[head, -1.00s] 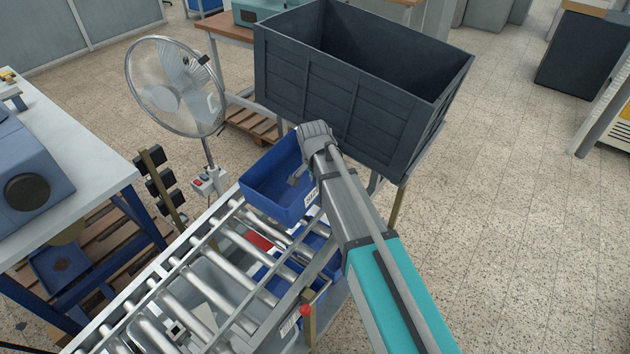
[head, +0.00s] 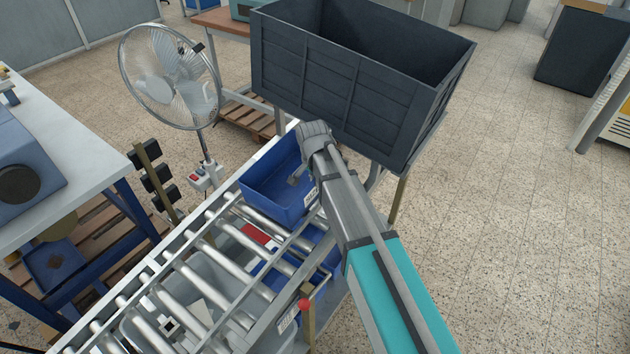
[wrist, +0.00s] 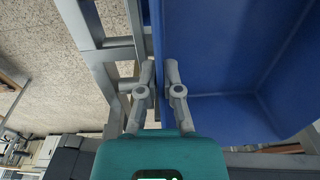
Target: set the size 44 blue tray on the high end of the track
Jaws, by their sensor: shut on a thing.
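The blue tray (head: 268,206) is upright and empty in the head view, over the far end of the roller track (head: 212,255). It carries a white label on its near right side, too small to read. My gripper (wrist: 158,78) is shut on the tray's wall in the wrist view, one finger on each side. The tray also fills much of the wrist view (wrist: 225,50). In the head view my arm hides the tray's right end. I cannot tell whether the tray's bottom touches the rollers.
A large dark grey bin (head: 320,95) on a stand is just beyond the track end. A pedestal fan (head: 165,85) stands to the left. More blue trays (head: 270,280) lie under the track. A red-knobbed post (head: 306,315) stands at its near side.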

